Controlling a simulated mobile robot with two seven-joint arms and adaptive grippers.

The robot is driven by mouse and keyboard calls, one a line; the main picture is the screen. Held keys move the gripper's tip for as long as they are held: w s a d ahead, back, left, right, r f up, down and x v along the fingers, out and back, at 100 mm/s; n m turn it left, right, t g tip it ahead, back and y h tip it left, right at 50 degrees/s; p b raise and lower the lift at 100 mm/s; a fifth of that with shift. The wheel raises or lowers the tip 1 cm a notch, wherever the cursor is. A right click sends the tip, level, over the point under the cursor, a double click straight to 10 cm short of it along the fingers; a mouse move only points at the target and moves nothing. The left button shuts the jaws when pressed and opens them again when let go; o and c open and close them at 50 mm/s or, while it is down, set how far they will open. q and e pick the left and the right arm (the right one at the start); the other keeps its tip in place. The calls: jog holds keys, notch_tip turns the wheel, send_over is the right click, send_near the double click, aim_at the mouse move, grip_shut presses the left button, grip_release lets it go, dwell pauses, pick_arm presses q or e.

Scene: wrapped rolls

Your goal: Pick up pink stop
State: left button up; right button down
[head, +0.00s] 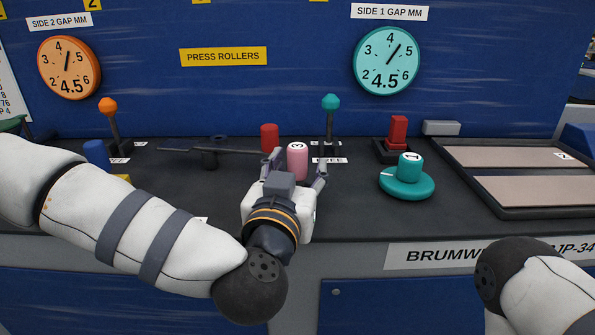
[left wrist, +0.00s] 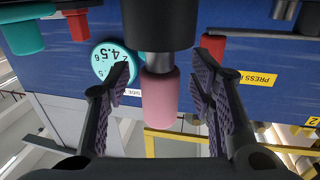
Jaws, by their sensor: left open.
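The pink stop (head: 297,160) is a short upright cylinder with a pale top marked 3, on the dark console top. In the left wrist view, which is turned over, the pink stop (left wrist: 160,102) is in the middle. My left gripper (head: 299,172) is open, with one finger on each side of the pink stop. The wrist view shows gaps between it and both fingers (left wrist: 162,80). The gripper hides its lower part in the head view. My right gripper is out of view.
A red cylinder (head: 269,138) stands close behind to the left, near a dark horizontal bar (head: 185,150). A teal-knobbed lever (head: 331,103) stands behind to the right. A teal stop marked 1 (head: 410,167) sits on a round teal base (head: 407,187). A tray (head: 480,204) lies at the right.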

pick_arm(q)
grip_shut()
